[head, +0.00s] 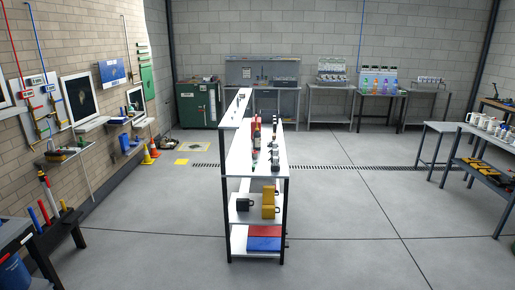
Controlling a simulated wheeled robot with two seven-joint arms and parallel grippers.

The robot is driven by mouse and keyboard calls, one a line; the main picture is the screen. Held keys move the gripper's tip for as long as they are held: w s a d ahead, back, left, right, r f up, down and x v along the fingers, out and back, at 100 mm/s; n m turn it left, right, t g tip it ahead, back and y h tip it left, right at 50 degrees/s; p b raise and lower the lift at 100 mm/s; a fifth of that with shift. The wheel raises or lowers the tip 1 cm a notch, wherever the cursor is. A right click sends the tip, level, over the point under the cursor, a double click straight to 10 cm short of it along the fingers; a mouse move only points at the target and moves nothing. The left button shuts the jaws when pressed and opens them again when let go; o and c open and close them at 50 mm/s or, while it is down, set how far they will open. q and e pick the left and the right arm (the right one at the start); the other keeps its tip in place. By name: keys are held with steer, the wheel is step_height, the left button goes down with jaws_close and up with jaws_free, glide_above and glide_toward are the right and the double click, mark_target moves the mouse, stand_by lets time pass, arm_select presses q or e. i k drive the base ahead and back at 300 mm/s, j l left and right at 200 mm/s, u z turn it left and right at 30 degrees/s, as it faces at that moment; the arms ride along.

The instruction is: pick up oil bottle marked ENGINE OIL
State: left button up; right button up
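No label reading ENGINE OIL is legible from here, so I cannot tell which item is the oil bottle. Yellow containers (269,203) stand on the middle shelf of the central white shelving unit (245,218), beside a black mug-like item (244,204). Several small coloured bottles (376,86) stand on a bench at the back right. Several whitish jug-like containers (489,124) stand on the table at the right edge. A red item (256,131) and small dark items stand on the unit's top. Neither of my grippers is in view.
Red and blue flat boxes (263,244) lie on the unit's bottom shelf. A green cabinet (198,104) and benches line the back wall. Orange cones (147,155) stand at the left wall. A dark table (30,235) fills the lower left. The floor right of the unit is clear.

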mark_target(256, 134)
steer(key=i+j+z, duration=0.15)
steer(key=i, duration=1.5)
steer(key=i+l+z, duration=0.15)
steer(key=i+z, duration=0.15)
steer(key=i, duration=0.45)
steer(key=i+j+z, duration=0.1)
steer(key=i+z, duration=0.15)
steer(key=i, duration=0.55)
steer(key=i+l+u, duration=0.4)
steer(key=i, duration=0.2)
steer(key=i+l+u, duration=0.35)
steer(key=i, duration=0.2)
